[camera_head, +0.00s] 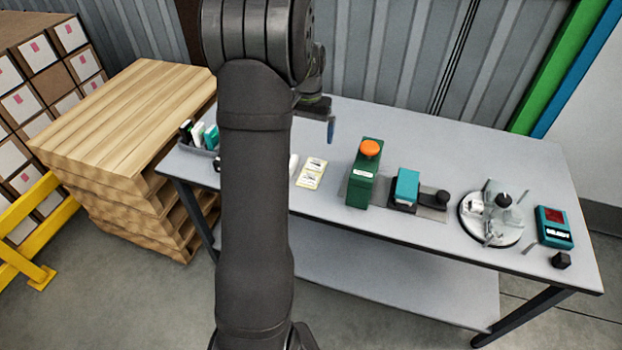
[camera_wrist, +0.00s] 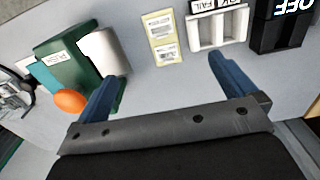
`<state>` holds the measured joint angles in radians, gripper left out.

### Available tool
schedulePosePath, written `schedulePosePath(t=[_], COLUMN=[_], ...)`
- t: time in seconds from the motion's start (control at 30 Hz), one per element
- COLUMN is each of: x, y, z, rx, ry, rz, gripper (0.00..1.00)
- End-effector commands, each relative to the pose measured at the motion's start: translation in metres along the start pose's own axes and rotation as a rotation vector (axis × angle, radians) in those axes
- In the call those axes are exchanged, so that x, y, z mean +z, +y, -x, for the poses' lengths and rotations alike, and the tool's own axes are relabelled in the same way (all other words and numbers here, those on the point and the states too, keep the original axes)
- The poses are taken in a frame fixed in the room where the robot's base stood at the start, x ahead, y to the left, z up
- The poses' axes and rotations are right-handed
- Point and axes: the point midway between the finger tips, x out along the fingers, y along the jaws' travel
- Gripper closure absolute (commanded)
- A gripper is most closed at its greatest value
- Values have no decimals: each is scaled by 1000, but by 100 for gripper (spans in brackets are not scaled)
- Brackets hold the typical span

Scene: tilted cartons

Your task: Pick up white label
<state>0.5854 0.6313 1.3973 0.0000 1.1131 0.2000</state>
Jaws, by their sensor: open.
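Two small pale labels, cream-white with yellow parts and dark print, lie flat on the grey table. In the head view, the farther label (camera_head: 316,164) sits just behind the nearer label (camera_head: 309,180). The wrist view shows the pair end to end, one label (camera_wrist: 158,21) at the top and the other label (camera_wrist: 165,53) just below it. I cannot tell which is the white label. My gripper (camera_wrist: 170,80) is open and empty, its blue fingers spread wide with the labels beyond the gap. In the head view, one blue finger (camera_head: 331,130) shows above the table's back half.
A green box (camera_head: 360,178) with an orange knob (camera_head: 370,148) stands right of the labels. A white compartment tray (camera_wrist: 218,28) and a black box (camera_wrist: 283,30) are on their other side. Right of the green box are a teal block (camera_head: 407,186), a round fixture (camera_head: 490,225) and a teal meter (camera_head: 554,228).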

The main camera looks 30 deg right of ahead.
Motion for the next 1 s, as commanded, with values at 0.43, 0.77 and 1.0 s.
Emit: schedulePosePath(t=[0.43, 0.77, 1.0], x=[0, 0, 0], y=[0, 0, 0], z=[0, 0, 0], rx=[0, 0, 0], ry=[0, 0, 0], rz=[0, 0, 0], gripper=[10, 75, 82])
